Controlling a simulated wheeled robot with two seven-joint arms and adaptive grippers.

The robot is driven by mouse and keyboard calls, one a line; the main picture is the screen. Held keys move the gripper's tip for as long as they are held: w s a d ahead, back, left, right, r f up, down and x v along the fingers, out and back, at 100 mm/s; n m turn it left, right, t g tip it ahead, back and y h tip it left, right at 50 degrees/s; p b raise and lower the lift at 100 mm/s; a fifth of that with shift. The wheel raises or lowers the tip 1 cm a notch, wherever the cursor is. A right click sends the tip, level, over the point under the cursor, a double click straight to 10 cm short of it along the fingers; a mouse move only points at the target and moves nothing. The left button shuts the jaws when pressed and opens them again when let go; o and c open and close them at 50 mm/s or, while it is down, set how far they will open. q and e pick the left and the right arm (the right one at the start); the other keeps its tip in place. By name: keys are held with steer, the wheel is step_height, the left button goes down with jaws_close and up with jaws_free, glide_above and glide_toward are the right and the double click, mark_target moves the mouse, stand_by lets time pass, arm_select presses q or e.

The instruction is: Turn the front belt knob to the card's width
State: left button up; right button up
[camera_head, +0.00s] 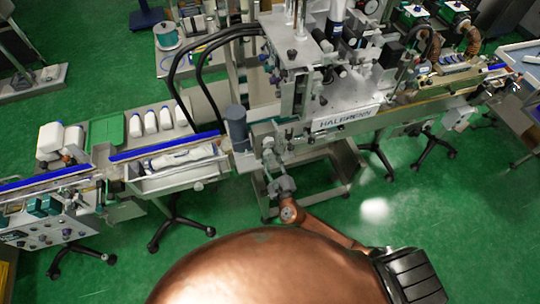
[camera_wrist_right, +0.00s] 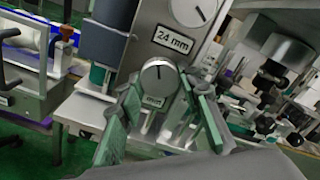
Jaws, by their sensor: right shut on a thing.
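The front belt knob (camera_wrist_right: 158,76) is a round grey dial with a dark pointer line that stands nearly upright. A small label on its lower side (camera_wrist_right: 153,101) seems to read "front". A white card (camera_wrist_right: 173,40) printed "24 mm" is on the grey panel just above it. My right gripper (camera_wrist_right: 159,86) has its green-padded fingers on the left and right sides of the knob and is shut on it. In the head view my right gripper (camera_head: 271,160) reaches the machine's front, where the knob is too small to make out. My left gripper is out of view.
A second dial (camera_wrist_right: 194,10) sits above the card. A dark grey cylinder (camera_head: 236,128) stands left of my right gripper. The conveyor (camera_head: 170,148) runs to the left, beside white bottles (camera_head: 150,122). Green floor is open at the lower right.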

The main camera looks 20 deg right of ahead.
steer(key=n+p, duration=0.4)
steer(key=n, duration=0.2)
steer(key=shift+n, duration=0.3)
steer(key=n+p, duration=0.3)
steer(key=n, duration=0.3)
steer(key=shift+r+p, duration=0.15)
steer(key=shift+p, duration=0.15)
steer(key=n+p, duration=0.3)
steer(key=n, duration=0.3)
steer(key=shift+n, duration=0.3)
steer(key=n+p, duration=0.1)
steer(key=n, duration=0.1)
steer(key=shift+n, duration=1.8)
steer(key=o, duration=1.2)
steer(key=shift+c, duration=0.2)
steer(key=s, duration=1.2)
steer(key=shift+d, duration=0.15)
